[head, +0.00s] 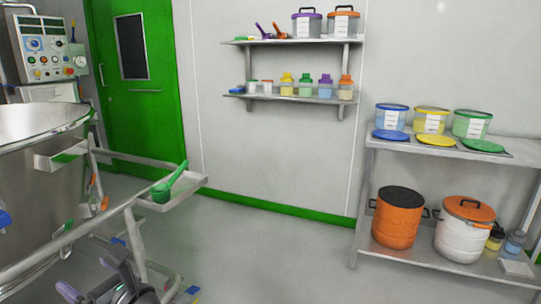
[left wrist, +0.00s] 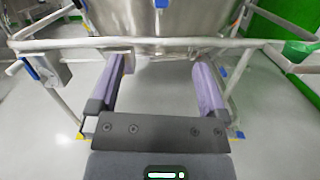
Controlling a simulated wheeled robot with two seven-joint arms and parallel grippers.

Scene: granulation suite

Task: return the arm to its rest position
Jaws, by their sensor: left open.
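My left gripper (head: 95,280) is at the bottom left of the head view, low beside the rail of the steel vessel. In the left wrist view my left gripper (left wrist: 160,68) has its two purple fingers wide apart with nothing between them. The fingers point toward the steel vessel (left wrist: 165,25) and its tubular frame (left wrist: 160,42). I cannot tell the exact gap between the fingertips and the frame. My right gripper is in neither view.
The steel vessel (head: 35,125) stands at left. A shelf rack (head: 440,153) with tubs and drums is at right. The middle floor (head: 265,250) is clear.

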